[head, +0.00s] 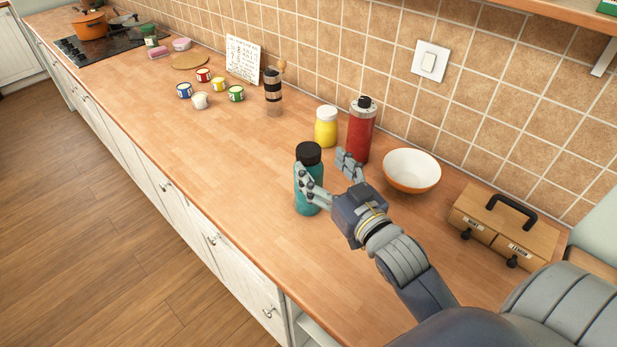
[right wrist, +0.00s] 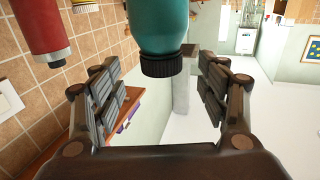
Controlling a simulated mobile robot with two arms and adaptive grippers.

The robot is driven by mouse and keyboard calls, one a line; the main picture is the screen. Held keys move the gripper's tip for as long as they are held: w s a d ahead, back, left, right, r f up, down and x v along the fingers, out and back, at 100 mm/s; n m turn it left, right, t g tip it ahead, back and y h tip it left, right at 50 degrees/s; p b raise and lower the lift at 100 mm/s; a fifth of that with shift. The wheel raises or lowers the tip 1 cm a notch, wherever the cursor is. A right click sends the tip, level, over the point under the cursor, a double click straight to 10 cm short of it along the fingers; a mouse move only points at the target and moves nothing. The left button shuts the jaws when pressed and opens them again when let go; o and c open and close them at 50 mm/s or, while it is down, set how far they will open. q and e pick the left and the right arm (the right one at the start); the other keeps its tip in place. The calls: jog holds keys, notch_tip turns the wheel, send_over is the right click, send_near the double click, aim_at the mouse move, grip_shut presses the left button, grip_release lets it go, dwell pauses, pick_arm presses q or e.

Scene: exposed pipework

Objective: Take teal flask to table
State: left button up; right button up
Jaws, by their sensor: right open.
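The teal flask (head: 309,192) with a black cap stands upright on the wooden counter (head: 232,165), left of my right gripper. In the right wrist view the picture is turned over: the flask (right wrist: 162,25) hangs cap down between the two spread fingers of the gripper (right wrist: 157,82), with space on both sides. I cannot tell whether a finger touches it. My left gripper is not in view. I see no separate table in the head view.
A red bottle (head: 361,132) and a yellow jar (head: 326,128) stand just behind the flask. A white-orange bowl (head: 412,171) and a wooden drawer box (head: 503,227) are to the right. A dark grinder (head: 272,92) and several small cans stand further left. The counter's front is clear.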

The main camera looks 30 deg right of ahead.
aim_at(315, 160)
jog(key=shift+w+r+p, duration=0.15)
jog(key=shift+w+p, duration=0.3)
jog(key=shift+w, duration=0.6)
jog(key=w+p, duration=0.1)
jog(key=w, duration=0.2)
jog(key=shift+w+a, duration=0.15)
jog(key=shift+w, duration=0.05)
jog(key=shift+w+f, duration=0.2)
jog(key=shift+w, duration=0.05)
jog(key=shift+c, duration=0.3)
jog(key=c, duration=1.4)
grip_shut()
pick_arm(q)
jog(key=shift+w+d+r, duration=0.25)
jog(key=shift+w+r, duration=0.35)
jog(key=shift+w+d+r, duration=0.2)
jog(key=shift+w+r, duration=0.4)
pick_arm(e)
jog(key=shift+r, duration=0.1)
